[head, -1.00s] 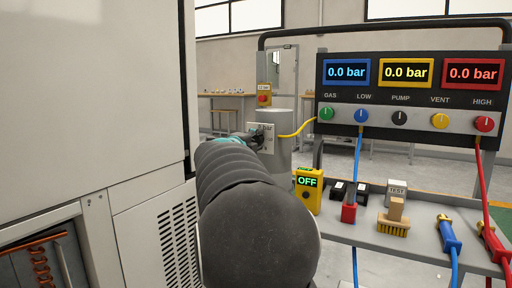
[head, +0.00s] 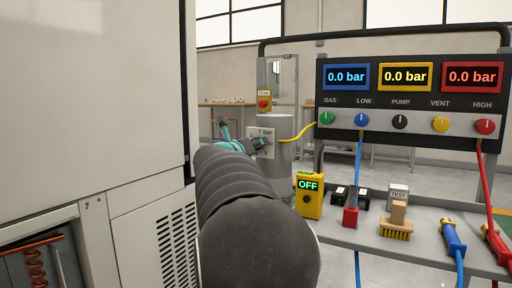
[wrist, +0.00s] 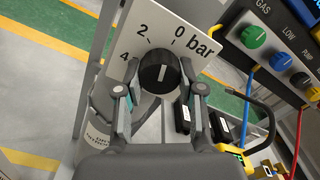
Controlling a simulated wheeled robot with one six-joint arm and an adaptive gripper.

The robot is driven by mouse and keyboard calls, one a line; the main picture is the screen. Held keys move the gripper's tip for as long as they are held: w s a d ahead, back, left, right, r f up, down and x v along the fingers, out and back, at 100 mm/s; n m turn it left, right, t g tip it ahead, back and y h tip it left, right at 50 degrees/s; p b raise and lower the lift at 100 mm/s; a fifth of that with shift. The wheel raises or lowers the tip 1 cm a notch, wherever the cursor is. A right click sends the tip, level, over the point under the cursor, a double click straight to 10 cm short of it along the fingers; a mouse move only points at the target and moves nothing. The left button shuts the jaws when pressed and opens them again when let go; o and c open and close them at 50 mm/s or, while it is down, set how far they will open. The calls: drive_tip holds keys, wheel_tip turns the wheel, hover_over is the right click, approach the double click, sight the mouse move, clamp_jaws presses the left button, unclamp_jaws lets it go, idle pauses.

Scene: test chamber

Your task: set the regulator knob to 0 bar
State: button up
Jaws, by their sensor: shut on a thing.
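The black regulator knob (wrist: 157,72) sits on a white dial plate (wrist: 128,38) marked 4, 2, 0 and bar in the wrist view. Its pale pointer line points up the plate, roughly between the 2 and 0 marks; its exact setting is hard to tell. My gripper (wrist: 160,92) is shut on the knob, with one finger at each side. In the head view the plate (head: 253,149) is on the grey cylinder (head: 284,155), and my gripper (head: 258,144) is in front of it. My arm hides part of this area.
A yellow hose (head: 300,132) runs from the cylinder to the gauge panel (head: 410,92), whose displays read 0.0 bar. The shelf (head: 345,228) holds a yellow OFF device (head: 308,199), a brush (head: 396,224) and hose ends. A large white cabinet (head: 95,90) stands close at left.

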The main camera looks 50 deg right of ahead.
drive_tip(key=shift+f+m, duration=0.1)
drive_tip(key=shift+m, duration=1.5)
drive_tip(key=shift+w, duration=0.1)
drive_tip(key=o, duration=1.1)
drive_tip(key=shift+o, duration=0.2)
drive_tip(key=v, duration=1.2)
